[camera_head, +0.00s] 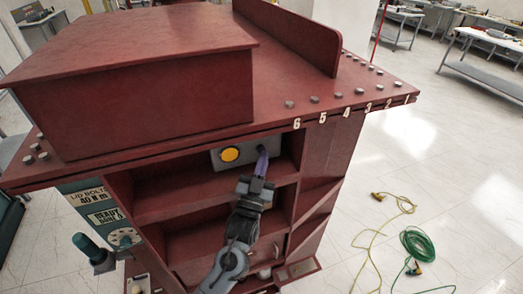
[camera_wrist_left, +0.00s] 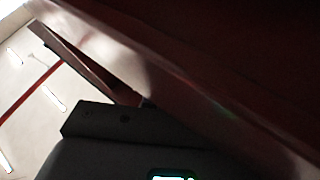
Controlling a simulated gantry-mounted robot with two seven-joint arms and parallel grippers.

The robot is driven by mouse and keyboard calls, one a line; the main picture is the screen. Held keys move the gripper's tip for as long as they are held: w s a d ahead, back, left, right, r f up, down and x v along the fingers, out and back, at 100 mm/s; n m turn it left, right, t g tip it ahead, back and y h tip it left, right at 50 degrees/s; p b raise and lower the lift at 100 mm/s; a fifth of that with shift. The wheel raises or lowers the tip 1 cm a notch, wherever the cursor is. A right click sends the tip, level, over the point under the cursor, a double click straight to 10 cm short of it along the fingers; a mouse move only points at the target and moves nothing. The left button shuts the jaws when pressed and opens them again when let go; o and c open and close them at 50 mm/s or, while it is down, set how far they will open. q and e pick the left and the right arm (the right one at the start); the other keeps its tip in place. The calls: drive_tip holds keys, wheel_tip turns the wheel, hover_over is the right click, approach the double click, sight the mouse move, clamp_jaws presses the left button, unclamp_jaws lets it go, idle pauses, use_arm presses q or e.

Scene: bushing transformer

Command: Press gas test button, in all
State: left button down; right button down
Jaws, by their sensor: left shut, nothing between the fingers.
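A grey box with a round yellow face (camera_head: 230,154) sits in the upper opening of the dark red transformer cabinet, under its top plate; I take the yellow face to be the gas test button. My left gripper (camera_head: 262,163) reaches up from below, shut and empty. Its purple-tinted fingertips are at the right part of the grey box, to the right of the yellow face. I cannot tell whether they touch the box. The left wrist view is dark and does not clearly show the yellow face. My right gripper is in neither view.
The red top plate (camera_head: 370,92), with bolts and numbers on its edge, overhangs the opening. A red shelf (camera_head: 180,203) lies below the box. A panel with a dial (camera_head: 124,237) and a green-handled tool are at lower left. Yellow and green cables (camera_head: 418,245) lie on the floor.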

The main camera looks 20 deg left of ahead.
use_arm(q)
drive_tip(key=shift+w+a+f, duration=0.25)
drive_tip(key=shift+a+f, duration=0.1)
idle(0.5)
drive_tip(key=shift+w+a+f, duration=0.1)
drive_tip(key=shift+a+f, duration=0.15)
idle(0.7)
drive_tip(key=shift+d, duration=0.2)
idle(0.4)
drive_tip(key=shift+d, duration=0.1)
drive_tip(key=shift+s+d+r, duration=0.1)
drive_tip(key=shift+s+d, duration=0.05)
drive_tip(key=shift+s, duration=0.15)
drive_tip(key=shift+s+d+r+p, duration=0.15)
drive_tip(key=shift+s+d+p, duration=0.25)
drive_tip(key=shift+s+d, duration=0.5)
drive_tip(key=shift+s+d+r+p, duration=0.1)
drive_tip(key=shift+s+d+p, duration=0.3)
drive_tip(key=shift+s+d, duration=0.45)
